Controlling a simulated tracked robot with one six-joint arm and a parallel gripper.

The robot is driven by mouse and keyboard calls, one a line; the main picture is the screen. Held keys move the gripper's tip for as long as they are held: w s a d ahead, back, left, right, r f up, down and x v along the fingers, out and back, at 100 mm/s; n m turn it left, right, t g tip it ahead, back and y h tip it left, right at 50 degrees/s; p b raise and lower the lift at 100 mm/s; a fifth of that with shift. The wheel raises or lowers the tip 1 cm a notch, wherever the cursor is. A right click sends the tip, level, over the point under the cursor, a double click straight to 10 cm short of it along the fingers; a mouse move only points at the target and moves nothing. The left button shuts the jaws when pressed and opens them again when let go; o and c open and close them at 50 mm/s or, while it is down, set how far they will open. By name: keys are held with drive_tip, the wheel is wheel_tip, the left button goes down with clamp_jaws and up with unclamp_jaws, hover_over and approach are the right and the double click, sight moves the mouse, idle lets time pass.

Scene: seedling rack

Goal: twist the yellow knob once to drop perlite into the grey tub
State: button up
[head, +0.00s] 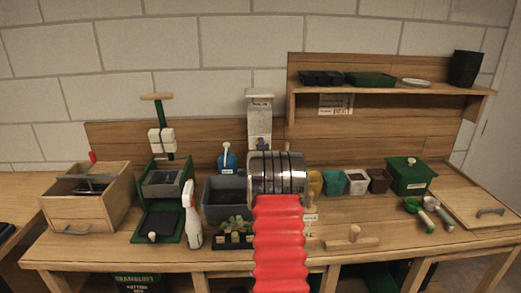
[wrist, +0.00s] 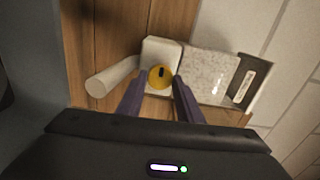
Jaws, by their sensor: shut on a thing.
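The perlite dispenser (head: 259,122) stands upright against the back board in the head view. In the wrist view its clear body of white grains (wrist: 210,75) lies across the picture, with a white block and a pale spout (wrist: 112,77) beside it. The yellow knob (wrist: 160,77) sits on the white block, with a dark mark on its face. My gripper (wrist: 158,86) has its two purple fingers on either side of the knob, shut on it. A dark grey tub (head: 222,192) stands on the bench in the head view. My arm hides the gripper and knob there.
A spray bottle (head: 192,215), a blue bottle (head: 228,161) and a seedling tray (head: 234,240) stand near the tub. Small pots (head: 356,182) and a green lidded box (head: 410,177) are to the right. A shelf (head: 385,88) overhangs the back right.

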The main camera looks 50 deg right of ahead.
drive_tip(key=shift+s+d+m, duration=0.2)
drive_tip(key=shift+m, duration=0.1)
drive_tip(key=o, duration=0.8)
drive_tip(key=shift+f, duration=0.1)
drive_tip(key=shift+c, duration=0.2)
drive_tip(key=shift+o, duration=1.3)
drive_tip(key=shift+w+a, duration=0.1)
drive_tip(key=shift+a, duration=0.15)
drive_tip(key=v, duration=1.3)
drive_tip(key=shift+s, duration=0.3)
drive_tip(key=shift+s+a, duration=0.1)
drive_tip(key=shift+a, duration=0.05)
